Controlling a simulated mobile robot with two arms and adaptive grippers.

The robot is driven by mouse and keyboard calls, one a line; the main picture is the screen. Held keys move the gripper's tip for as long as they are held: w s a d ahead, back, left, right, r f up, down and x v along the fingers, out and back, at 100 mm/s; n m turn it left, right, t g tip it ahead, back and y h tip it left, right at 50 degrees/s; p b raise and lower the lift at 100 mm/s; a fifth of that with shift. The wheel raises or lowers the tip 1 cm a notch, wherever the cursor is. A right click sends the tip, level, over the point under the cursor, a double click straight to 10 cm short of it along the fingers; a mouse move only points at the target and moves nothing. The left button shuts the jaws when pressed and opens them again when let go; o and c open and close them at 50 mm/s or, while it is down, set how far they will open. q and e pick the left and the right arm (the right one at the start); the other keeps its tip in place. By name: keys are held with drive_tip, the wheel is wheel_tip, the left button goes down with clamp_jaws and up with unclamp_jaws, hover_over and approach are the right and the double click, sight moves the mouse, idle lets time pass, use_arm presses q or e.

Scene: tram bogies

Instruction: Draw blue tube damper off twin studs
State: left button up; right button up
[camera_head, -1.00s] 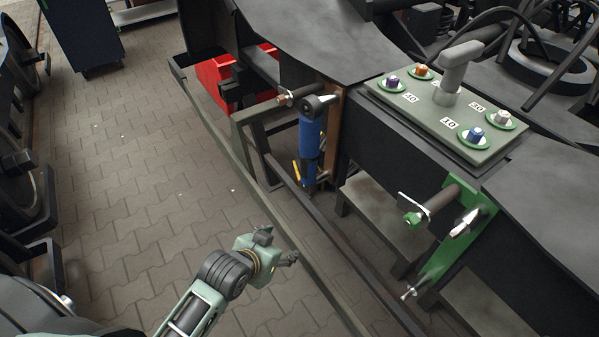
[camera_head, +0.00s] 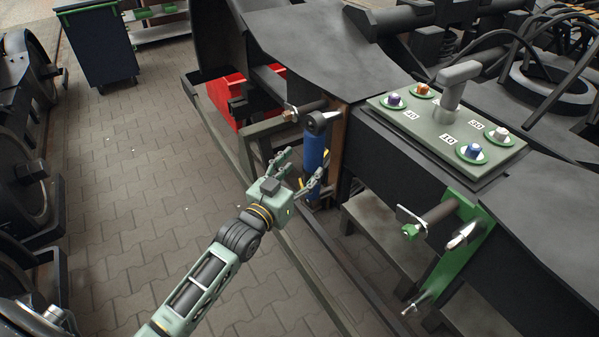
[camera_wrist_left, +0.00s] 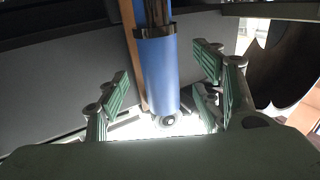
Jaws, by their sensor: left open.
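The blue tube damper (camera_head: 315,150) hangs upright on the side of the dark bogie frame, its dark upper eye (camera_head: 318,121) by a brown plate. The lower end is partly hidden behind my gripper in the head view. My left gripper (camera_head: 300,172) is open, just in front of the damper's lower half. In the left wrist view the blue tube (camera_wrist_left: 172,75) stands between the two spread green-padded fingers (camera_wrist_left: 168,92), with gaps on both sides. A round lower eye (camera_wrist_left: 168,121) shows below it. My right gripper is not in view.
A green bracket (camera_head: 452,250) with studs is to the right. A grey board (camera_head: 425,125) with numbered coloured knobs lies on the frame. A red box (camera_head: 232,98) stands behind rails on the left. The paved floor (camera_head: 130,200) at left is clear.

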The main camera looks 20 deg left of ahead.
sight(307, 158)
use_arm(q)
drive_tip(key=w, duration=0.2)
drive_tip(key=w+d, duration=0.1)
drive_tip(key=w, duration=0.4)
drive_tip(key=shift+d+p, duration=0.3)
drive_tip(key=shift+p, duration=0.05)
drive_tip(key=shift+c, duration=0.3)
clamp_jaws()
drive_tip(key=shift+w, duration=0.1)
drive_tip(key=shift+r, duration=0.15)
idle(0.4)
drive_tip(key=shift+a+p, duration=0.1)
drive_tip(key=shift+p, duration=0.25)
drive_tip(key=shift+s+a+r, duration=0.15)
drive_tip(key=shift+s+a, duration=0.1)
drive_tip(key=shift+s, duration=0.15)
drive_tip(key=shift+s+a+p, duration=0.95)
drive_tip(key=shift+s, duration=0.2)
